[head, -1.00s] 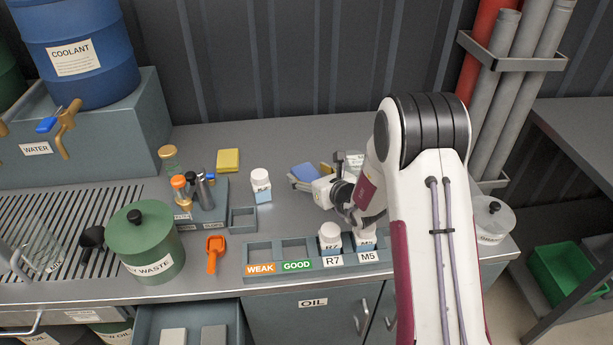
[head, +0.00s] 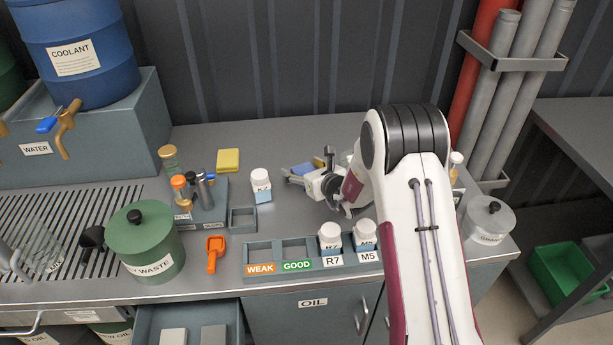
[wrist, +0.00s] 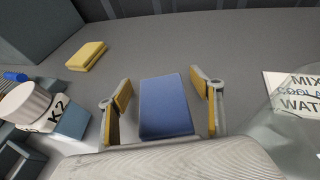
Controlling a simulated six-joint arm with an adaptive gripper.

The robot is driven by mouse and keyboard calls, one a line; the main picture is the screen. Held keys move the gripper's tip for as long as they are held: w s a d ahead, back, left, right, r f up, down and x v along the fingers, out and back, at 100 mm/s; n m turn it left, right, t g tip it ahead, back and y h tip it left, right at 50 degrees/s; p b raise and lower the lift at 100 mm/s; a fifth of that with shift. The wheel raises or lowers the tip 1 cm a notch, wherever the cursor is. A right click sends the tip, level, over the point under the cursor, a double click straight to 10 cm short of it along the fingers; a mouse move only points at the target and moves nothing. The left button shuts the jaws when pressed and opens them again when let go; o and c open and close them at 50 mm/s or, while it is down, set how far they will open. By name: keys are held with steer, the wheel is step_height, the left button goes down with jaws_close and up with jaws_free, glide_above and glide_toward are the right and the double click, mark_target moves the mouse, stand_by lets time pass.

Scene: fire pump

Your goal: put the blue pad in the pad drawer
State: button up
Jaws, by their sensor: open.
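The blue pad (wrist: 165,107) lies flat on the bench, and it also shows in the head view (head: 301,169), partly hidden behind my gripper. My gripper (wrist: 164,100) is open, with one yellow-padded finger on each side of the pad. The fingers look apart from the pad, with a gap on both sides. In the head view my gripper (head: 300,178) is low over the bench at the pad. An open drawer (head: 188,316) at the bench front holds grey blocks; I cannot read a label on it.
A yellow pad (head: 228,160) lies at the back. A white-capped bottle (head: 261,183) stands left of my gripper. The labelled rack (head: 310,261) with two bottles is in front. An orange scoop (head: 214,252) and a green waste pot (head: 145,243) are further left.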

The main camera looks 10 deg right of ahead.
mark_target(304, 169)
steer(key=c, duration=1.1)
steer(key=shift+r, duration=0.1)
steer(key=shift+r, duration=4.9)
steer(key=shift+d, duration=0.1)
